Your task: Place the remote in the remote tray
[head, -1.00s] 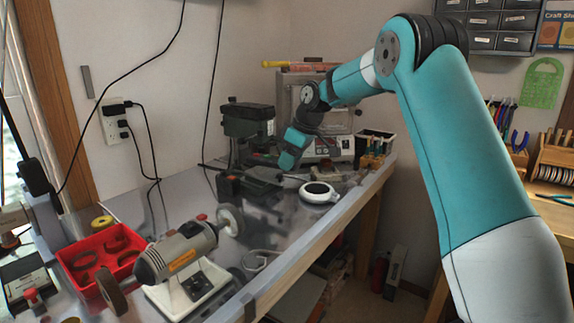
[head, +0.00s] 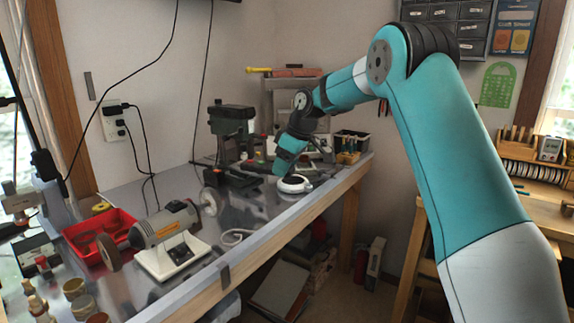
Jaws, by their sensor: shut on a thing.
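My gripper (head: 280,170) is at the end of my teal arm, in the middle of the head view. It points down and is seen in front of the metal-topped workbench (head: 255,212). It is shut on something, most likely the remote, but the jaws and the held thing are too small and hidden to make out. I cannot pick out the remote tray in this view.
A white round device (head: 294,185) lies on the bench near my gripper in the picture. A drill press (head: 230,125), a bench grinder (head: 165,235) and a red tray (head: 83,232) stand further left. A wooden desk (head: 545,212) with racks is at right. Floor shows between bench and desk.

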